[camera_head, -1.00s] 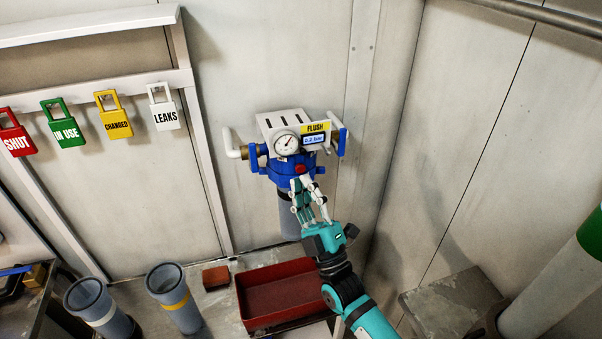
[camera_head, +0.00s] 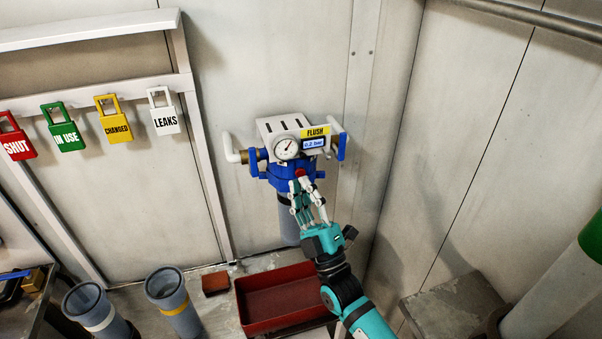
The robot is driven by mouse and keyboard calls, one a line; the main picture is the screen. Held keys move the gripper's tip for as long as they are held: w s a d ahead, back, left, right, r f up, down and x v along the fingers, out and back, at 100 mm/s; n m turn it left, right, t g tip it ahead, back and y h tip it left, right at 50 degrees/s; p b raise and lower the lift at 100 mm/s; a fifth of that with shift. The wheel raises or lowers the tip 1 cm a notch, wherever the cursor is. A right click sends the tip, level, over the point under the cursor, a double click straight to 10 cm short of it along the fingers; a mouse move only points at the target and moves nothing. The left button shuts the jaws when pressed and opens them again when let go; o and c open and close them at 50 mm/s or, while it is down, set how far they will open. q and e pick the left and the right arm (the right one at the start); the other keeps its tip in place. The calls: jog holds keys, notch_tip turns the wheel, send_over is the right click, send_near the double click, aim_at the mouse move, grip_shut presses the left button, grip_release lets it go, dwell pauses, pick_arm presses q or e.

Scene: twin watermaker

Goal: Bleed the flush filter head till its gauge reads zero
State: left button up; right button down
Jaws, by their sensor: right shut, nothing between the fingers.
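The flush filter head (camera_head: 284,172) is blue, fixed on the wall under a white bracket, with a yellow FLUSH label (camera_head: 315,131). Its round white gauge (camera_head: 286,147) has a needle pointing up and to the right. A small digital display (camera_head: 314,143) sits beside it; its digits are too blurred to read surely. A red button (camera_head: 300,173) is on the front of the head. My right gripper (camera_head: 299,182) is shut and empty, its fingertips at the button's lower edge; I cannot tell whether they press it. A grey filter housing (camera_head: 289,228) hangs below, partly hidden by the gripper. My left gripper is not in view.
A red tray (camera_head: 243,312) lies below the head, partly under my right arm. Blue pipe handles stand either side of the head. Two grey cylinders and a red-brown block (camera_head: 215,283) are left. Coloured tags hang on the left rail.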

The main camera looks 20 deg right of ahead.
jog(key=shift+w, duration=0.15)
dwell(0.5)
jog(key=shift+w, duration=0.3)
jog(key=shift+w+b, duration=0.35)
jog(key=shift+w, duration=0.1)
dwell(0.6)
jog(key=shift+s, duration=0.15)
dwell(2.6)
jog(key=shift+s+p, duration=0.4)
jog(key=shift+s, duration=0.35)
jog(key=s+p, duration=0.2)
jog(key=s, duration=0.3)
jog(key=shift+d, duration=0.1)
